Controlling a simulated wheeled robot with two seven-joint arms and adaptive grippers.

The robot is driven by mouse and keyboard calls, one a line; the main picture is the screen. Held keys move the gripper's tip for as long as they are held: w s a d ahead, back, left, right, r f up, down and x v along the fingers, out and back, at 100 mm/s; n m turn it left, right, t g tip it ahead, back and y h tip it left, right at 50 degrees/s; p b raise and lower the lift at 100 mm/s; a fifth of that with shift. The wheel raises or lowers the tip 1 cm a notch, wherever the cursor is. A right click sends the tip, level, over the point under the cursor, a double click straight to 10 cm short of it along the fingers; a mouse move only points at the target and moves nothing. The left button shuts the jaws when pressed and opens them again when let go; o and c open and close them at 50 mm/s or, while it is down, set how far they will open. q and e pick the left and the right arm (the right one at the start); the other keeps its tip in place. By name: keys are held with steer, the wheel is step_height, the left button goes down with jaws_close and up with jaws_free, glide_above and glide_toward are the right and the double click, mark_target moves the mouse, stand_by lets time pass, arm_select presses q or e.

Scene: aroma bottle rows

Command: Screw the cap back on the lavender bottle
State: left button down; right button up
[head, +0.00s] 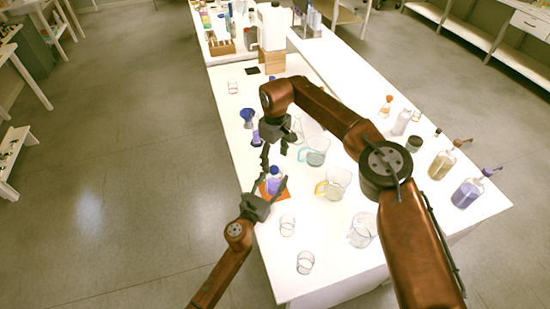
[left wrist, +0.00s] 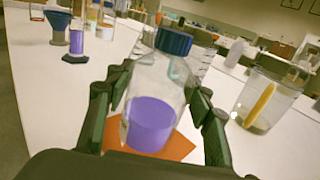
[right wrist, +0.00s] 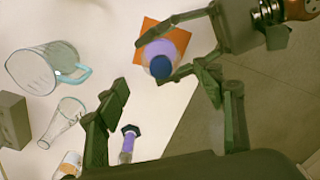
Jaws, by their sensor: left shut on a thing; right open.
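The lavender bottle (head: 273,186) is clear glass with purple liquid, standing over an orange mat (head: 286,194). In the left wrist view the bottle (left wrist: 152,122) is upright between the fingers of my left gripper (left wrist: 160,100), which is shut on it. The blue cap (left wrist: 174,41) sits on its mouth; how tightly it is screwed I cannot tell. The cap (right wrist: 160,67) also shows from above in the right wrist view. My right gripper (head: 275,150) is open and empty, behind the bottle in the head view. Its fingers (right wrist: 165,105) are apart, with the cap just beyond them.
A blue funnel (head: 248,116) and a small cylinder with purple liquid (head: 256,138) stand behind. More bottles (head: 467,193) line the right edge. The table's left edge is close.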

steer(key=shift+r, duration=0.1)
step_height(320, 180, up, 12)
stand_by(0.6)
arm_select(q)
steer(key=c, duration=0.9)
jaws_free()
steer(key=shift+o, duration=0.2)
steer(key=v, duration=1.2)
